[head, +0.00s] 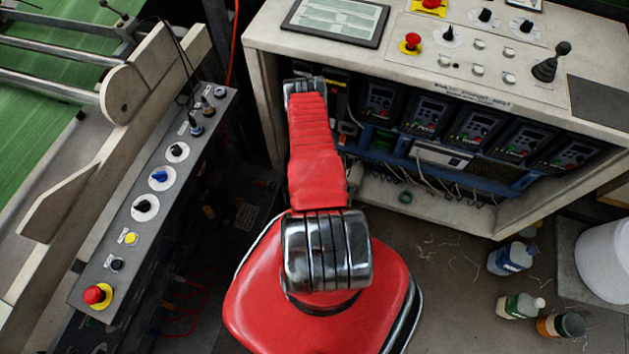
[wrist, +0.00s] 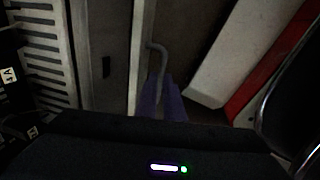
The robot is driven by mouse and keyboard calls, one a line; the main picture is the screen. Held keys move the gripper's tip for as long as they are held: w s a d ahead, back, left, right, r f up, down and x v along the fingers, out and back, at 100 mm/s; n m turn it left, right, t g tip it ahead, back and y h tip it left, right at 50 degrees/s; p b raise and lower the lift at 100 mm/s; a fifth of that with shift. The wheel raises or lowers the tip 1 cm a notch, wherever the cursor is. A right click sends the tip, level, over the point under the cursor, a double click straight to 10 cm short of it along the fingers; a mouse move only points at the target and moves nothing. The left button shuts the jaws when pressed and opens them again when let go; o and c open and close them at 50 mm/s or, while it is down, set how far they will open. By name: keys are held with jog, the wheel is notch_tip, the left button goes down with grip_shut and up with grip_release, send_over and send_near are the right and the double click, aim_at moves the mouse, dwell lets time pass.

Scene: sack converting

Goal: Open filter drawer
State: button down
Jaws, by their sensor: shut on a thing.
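In the wrist view my gripper (wrist: 166,100) shows purple fingers at the lower middle. They are shut on a thin grey bent bar handle (wrist: 158,62), which runs up from between them. The handle stands in front of a pale panel edge and a dark, dim recess. I take this to be the handle of the filter drawer, whose front is too dark to make out well. In the head view my red arm reaches into the open cabinet and hides the gripper and the handle.
The open cabinet (head: 357,60) has drive units (head: 425,112) and loose cables (head: 440,172) right of my arm. A slanted control panel (head: 150,205) stands on the left. A louvred panel (wrist: 38,55) is at the left in the wrist view.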

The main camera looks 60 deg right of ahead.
jog(key=shift+a, duration=0.3)
jog(key=c, duration=2.2)
grip_release()
jog(key=shift+r, duration=0.15)
jog(key=r, duration=0.4)
jog(key=a+r, duration=0.1)
jog(key=r, duration=0.4)
jog(key=a+r, duration=0.1)
jog(key=r, duration=0.3)
jog(key=shift+s+a+r, duration=0.15)
jog(key=shift+s, duration=0.2)
